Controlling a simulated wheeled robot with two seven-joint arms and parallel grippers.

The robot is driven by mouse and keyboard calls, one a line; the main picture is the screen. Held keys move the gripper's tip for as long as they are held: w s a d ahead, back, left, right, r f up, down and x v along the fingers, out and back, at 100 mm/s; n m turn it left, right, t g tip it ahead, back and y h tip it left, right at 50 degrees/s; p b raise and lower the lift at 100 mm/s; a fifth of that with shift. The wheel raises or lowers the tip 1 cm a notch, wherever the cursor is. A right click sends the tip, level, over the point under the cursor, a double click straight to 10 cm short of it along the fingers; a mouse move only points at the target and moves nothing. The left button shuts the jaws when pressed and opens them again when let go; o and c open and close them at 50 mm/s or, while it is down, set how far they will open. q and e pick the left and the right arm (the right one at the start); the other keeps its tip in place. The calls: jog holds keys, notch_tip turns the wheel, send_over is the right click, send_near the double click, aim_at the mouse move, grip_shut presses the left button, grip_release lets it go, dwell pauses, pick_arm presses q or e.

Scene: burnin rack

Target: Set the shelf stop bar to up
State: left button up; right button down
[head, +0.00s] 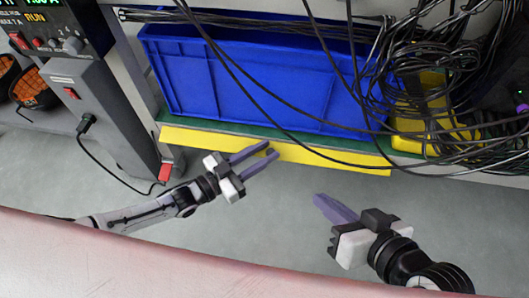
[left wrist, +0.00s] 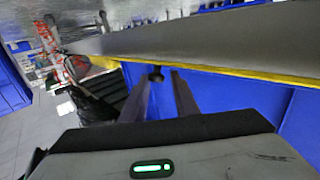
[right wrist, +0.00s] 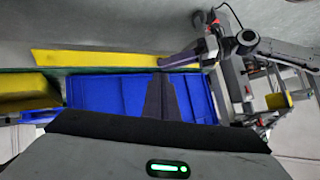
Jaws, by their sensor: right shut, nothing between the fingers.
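The yellow stop bar (head: 335,164) runs along the front edge of the green shelf, in front of a blue bin (head: 250,75). It also shows in the right wrist view (right wrist: 95,58) and as a thin yellow strip in the left wrist view (left wrist: 235,76). My left gripper (head: 272,152) is open, its fingertips overlapping the bar near its middle in the head view; I cannot tell whether they touch. Nothing shows between its fingers. My right gripper (head: 318,198) is shut and empty, apart from the bar and below it in the head view.
Loose black cables (head: 430,80) hang over the bin and the shelf's right side. A yellow box (head: 423,120) stands right of the bin. A grey power unit (head: 100,115) with a plugged-in cord stands left, a red block (head: 165,173) near its foot. Grey floor (head: 280,215) lies clear in front.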

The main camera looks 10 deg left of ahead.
pick_arm(q)
jog(key=shift+d, duration=0.1)
